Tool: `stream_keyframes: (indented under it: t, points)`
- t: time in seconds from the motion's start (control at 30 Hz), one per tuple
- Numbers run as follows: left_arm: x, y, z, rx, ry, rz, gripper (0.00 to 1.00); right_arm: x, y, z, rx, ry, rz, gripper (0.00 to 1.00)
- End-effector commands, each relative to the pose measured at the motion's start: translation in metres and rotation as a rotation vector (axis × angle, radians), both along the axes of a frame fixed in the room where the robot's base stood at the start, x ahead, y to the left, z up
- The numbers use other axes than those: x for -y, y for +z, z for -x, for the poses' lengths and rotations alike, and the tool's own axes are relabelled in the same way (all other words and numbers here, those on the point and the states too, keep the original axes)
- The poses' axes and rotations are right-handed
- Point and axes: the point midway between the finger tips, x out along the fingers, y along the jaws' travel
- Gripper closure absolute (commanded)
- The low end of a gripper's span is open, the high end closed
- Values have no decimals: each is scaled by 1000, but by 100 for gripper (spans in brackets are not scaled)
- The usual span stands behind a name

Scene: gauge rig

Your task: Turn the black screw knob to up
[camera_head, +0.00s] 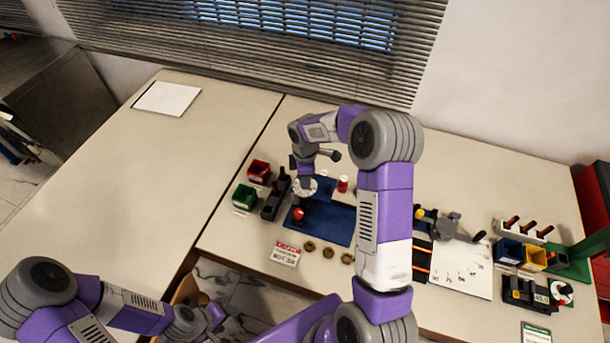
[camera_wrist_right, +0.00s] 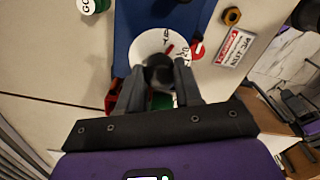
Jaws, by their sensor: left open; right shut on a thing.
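The black screw knob (camera_wrist_right: 158,70) shows in the right wrist view, in front of a white round dial (camera_wrist_right: 150,44) with dark lettering and a red mark. My right gripper (camera_wrist_right: 160,82) is shut on the knob, one finger on each side. In the head view my right gripper (camera_head: 303,178) reaches down over the white dial (camera_head: 313,188) on the blue board (camera_head: 338,222); the knob is hidden there. The knob's pointing direction cannot be told. My left gripper (camera_head: 215,316) is open and empty, low at the table's front edge.
A red knob (camera_head: 299,213), a red bin (camera_head: 259,171) and a green bin (camera_head: 244,196) stand close to the dial. Brass nuts (camera_head: 309,246) and a sign card (camera_head: 286,254) lie in front. A white panel (camera_head: 462,268) lies to the right. The left table is mostly clear.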

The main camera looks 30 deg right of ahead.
Motion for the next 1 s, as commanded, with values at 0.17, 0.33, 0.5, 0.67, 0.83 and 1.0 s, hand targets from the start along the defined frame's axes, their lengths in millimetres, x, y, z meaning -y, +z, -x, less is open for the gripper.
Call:
stream_keyframes:
  t: [0.17, 0.33, 0.5, 0.67, 0.83, 1.0]
  points:
    - [0, 6, 0, 0, 0, 0, 40, 0, 2, -1, 3, 143, -1, 96]
    - [0, 10, 0, 0, 0, 0, 40, 0, 2, -1, 3, 252, 0, 96]
    - [0, 12, 0, 0, 0, 0, 40, 0, 1, -1, 4, 326, -1, 96]
    - [0, 13, 0, 0, 0, 0, 40, 0, 1, -1, 3, 366, 0, 96]
    - [0, 13, 0, 0, 0, 0, 40, 0, 1, -1, 3, 382, 0, 96]
    - [0, 13, 0, 0, 0, 0, 40, 0, 1, -1, 3, 383, 0, 96]
